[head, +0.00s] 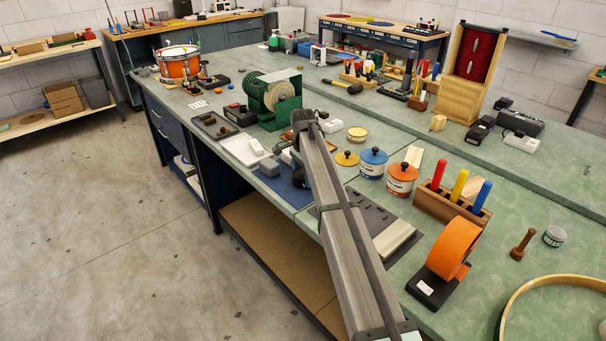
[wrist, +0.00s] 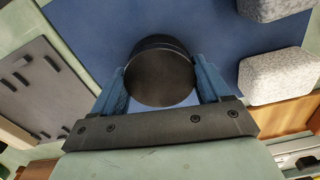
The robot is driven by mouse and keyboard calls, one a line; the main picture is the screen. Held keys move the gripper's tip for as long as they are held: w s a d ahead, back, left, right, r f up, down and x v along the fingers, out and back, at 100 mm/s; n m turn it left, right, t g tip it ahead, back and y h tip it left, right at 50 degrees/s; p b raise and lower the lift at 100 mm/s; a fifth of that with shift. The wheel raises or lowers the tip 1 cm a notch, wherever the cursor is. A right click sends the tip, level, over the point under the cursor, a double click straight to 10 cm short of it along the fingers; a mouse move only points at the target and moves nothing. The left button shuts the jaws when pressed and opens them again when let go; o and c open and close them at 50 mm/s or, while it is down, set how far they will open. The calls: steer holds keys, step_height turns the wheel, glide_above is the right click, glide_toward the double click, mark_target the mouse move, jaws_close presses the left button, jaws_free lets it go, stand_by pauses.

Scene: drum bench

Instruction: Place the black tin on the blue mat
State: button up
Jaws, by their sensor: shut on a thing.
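The black tin (wrist: 160,79) shows in the wrist view as a dark round shape between the two blue fingers of my gripper (wrist: 162,82). My gripper is shut on it, with a finger against each side. The blue mat (wrist: 95,28) spreads behind and below the tin. In the head view the mat (head: 283,188) lies near the front edge of the bench, and a dark piece of the tin (head: 299,179) shows over it beside my arm. My arm hides most of the gripper there. I cannot tell whether the tin touches the mat.
Speckled grey blocks (wrist: 279,78) sit at the mat's right side in the wrist view; one grey block (head: 269,167) shows in the head view. A dark grey tray (wrist: 45,85) lies left in the wrist view. Blue and orange tins (head: 373,163) stand right of my arm.

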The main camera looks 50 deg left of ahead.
mark_target(303, 173)
steer(key=shift+f, duration=0.1)
steer(key=o, duration=1.1)
step_height(303, 173, up, 12)
